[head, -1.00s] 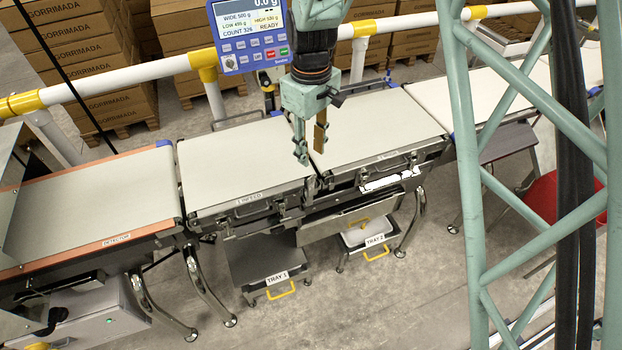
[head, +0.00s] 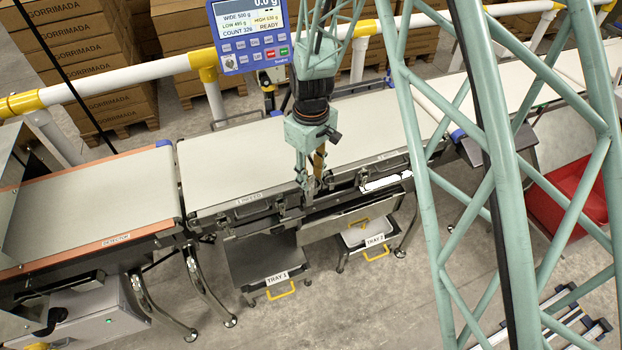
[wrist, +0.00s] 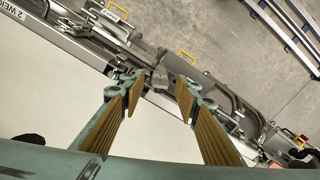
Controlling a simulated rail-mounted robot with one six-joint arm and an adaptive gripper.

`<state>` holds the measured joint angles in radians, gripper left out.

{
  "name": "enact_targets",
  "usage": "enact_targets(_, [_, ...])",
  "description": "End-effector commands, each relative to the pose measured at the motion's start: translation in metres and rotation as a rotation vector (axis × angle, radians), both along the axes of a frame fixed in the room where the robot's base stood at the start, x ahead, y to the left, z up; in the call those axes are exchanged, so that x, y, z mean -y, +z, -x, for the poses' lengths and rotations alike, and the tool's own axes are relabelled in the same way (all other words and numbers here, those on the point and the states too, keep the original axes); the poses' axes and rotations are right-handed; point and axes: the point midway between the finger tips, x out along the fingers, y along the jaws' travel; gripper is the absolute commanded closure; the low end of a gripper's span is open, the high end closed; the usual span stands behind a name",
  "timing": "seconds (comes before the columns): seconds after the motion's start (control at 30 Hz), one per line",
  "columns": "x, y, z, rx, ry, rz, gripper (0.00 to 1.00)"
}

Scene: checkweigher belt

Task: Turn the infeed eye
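My gripper (head: 311,188) is low over the front edge between the infeed belt (head: 225,165) and the weigh belt (head: 365,125). In the wrist view its two fingers (wrist: 161,84) with tan ribbed pads are apart. A small grey block-like part (wrist: 158,76) shows between and just beyond the fingertips; it may be the infeed eye, but I cannot tell for sure. No contact with it is visible. In the head view the fingers hide much of that spot, so the eye cannot be made out there. The infeed label (head: 249,199) is left of the gripper.
Below the front rail hang tray 1 (head: 262,262) and tray 2 (head: 362,236), with yellow handles. The blue display (head: 250,32) stands behind the belts. The detector belt (head: 95,205) is at left, a red bin (head: 575,195) at right. The belt tops are empty.

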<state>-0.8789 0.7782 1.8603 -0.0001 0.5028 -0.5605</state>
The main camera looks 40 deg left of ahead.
Motion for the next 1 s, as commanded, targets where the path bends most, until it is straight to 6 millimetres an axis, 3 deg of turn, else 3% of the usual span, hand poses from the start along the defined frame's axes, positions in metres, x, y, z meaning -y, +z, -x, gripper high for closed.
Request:
enact_targets(0.2, [0.0003,-0.0116,0.0002,0.000,0.000,0.001,0.70])
enact_targets(0.57, [0.0002,-0.0136,0.0002,0.000,0.000,0.000,0.70])
enact_targets(0.87, [0.0002,-0.0136,0.0001,0.000,0.000,0.000,0.95])
enact_targets(1.0, [0.0002,-0.0137,0.0002,0.000,-0.003,0.000,0.95])
